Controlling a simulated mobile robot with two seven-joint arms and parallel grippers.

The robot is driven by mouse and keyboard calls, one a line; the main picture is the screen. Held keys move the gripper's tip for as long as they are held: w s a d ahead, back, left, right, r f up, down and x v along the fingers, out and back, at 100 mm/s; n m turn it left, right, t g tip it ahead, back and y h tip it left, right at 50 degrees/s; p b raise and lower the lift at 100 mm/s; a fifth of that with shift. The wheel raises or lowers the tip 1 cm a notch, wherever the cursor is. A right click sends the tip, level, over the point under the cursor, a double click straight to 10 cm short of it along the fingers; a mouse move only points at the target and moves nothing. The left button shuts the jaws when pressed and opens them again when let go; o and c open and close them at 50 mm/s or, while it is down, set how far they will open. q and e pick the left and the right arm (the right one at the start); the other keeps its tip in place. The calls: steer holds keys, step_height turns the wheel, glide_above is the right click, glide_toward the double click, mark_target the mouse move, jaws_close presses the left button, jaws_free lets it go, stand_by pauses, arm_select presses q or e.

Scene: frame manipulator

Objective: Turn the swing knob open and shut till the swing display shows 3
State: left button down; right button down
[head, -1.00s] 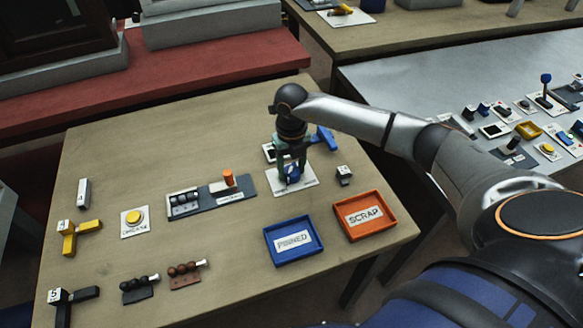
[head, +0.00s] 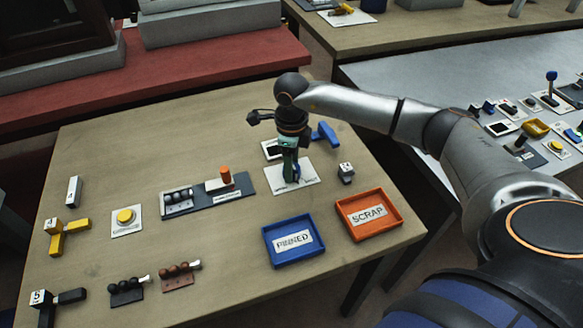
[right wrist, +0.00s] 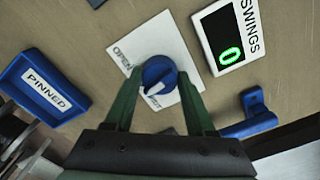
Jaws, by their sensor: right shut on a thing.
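The blue swing knob (right wrist: 159,76) sits on a white plate (right wrist: 168,45) marked OPEN, with a second label partly covered. A white line on the knob points toward that second label in the right wrist view. My right gripper (right wrist: 161,90) is shut on the knob, one green finger on each side. In the head view the right gripper (head: 290,176) points down over the plate and mostly hides the knob. The swing display (right wrist: 229,54) reads a green 0; in the head view it is partly hidden behind the gripper (head: 271,150). My left gripper is not in view.
A blue PINNED tray (head: 268,256) and an orange SCRAP tray (head: 398,222) stand in front of the plate. A blue bracket (head: 325,134) lies just behind the gripper. A small white-topped block (head: 346,172) stands right of the plate. A yellow button (head: 125,216) is at left.

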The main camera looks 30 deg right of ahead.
steer(key=n+b, duration=0.1)
steer(key=n, duration=0.2)
steer(key=shift+n, duration=0.3)
steer(key=shift+n+b, duration=0.6)
steer(key=shift+n, duration=0.5)
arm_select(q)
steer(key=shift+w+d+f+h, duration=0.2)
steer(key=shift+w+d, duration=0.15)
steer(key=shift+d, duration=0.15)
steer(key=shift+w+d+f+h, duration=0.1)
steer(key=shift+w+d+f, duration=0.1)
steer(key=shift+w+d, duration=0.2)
arm_select(e)
steer(key=shift+n, duration=0.6)
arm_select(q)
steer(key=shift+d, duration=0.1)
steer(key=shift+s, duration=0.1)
arm_select(e)
steer(key=shift+c, duration=1.2)
jaws_free()
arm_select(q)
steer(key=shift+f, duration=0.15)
arm_select(e)
steer(key=shift+r, duration=0.15)
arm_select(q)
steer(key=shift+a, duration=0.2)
arm_select(e)
step_height(320, 180, up, 12)
steer(key=shift+r, duration=0.15)
